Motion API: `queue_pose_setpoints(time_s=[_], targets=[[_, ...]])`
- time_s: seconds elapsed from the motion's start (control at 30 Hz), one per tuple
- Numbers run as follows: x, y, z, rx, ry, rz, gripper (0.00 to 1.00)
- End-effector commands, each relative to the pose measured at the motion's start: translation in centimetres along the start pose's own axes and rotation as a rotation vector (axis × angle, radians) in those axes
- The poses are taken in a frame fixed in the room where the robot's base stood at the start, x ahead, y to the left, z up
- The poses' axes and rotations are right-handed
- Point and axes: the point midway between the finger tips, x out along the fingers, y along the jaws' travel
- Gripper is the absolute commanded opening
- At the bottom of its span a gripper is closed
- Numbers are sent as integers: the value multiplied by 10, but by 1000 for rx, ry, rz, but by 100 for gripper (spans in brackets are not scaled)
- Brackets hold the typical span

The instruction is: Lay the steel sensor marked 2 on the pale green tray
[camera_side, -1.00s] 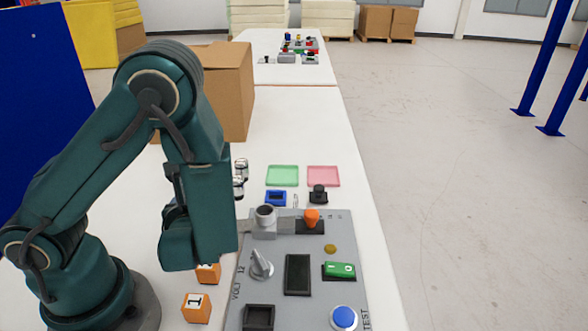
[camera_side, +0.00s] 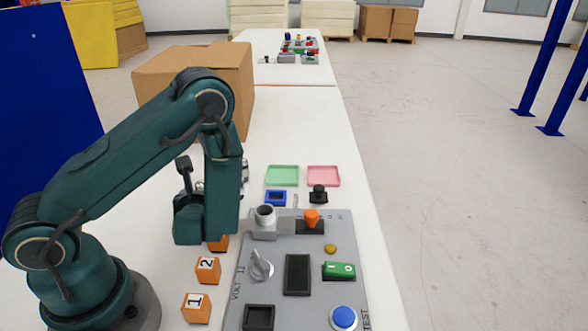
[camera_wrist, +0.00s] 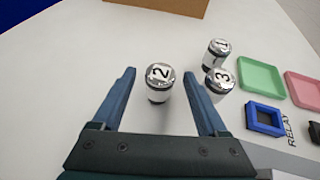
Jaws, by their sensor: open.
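The steel sensor marked 2 (camera_wrist: 159,82) stands upright on the white table in the wrist view. My gripper (camera_wrist: 158,78) is open, with one finger on each side of that sensor; I cannot tell how high the fingers are above the table. In the side view my arm hides sensor 2 and the fingertips. The pale green tray (camera_side: 282,175) lies empty on the table, beyond the grey panel. It also shows in the wrist view (camera_wrist: 262,74), to the right of the sensors.
Steel sensors marked 1 (camera_wrist: 216,54) and 3 (camera_wrist: 219,81) stand just right of my right finger. A pink tray (camera_side: 323,176) lies beside the green one. A blue-framed part (camera_side: 275,198), the grey panel (camera_side: 315,247) and orange numbered blocks (camera_side: 207,270) are nearer. A cardboard box (camera_side: 240,75) stands behind.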

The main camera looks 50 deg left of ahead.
Motion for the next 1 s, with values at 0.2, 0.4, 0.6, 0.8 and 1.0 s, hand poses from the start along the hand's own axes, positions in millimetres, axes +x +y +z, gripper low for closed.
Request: queue_pose_setpoints(time_s=[0.2, 0.4, 0.6, 0.8, 1.0], targets=[[28, 2, 1, -2, 0, 7, 76], [42, 1, 1, 0, 0, 4, 76], [43, 1, 1, 1, 0, 2, 76], [42, 1, 1, 1, 0, 2, 15], [42, 1, 1, 1, -1, 2, 0]])
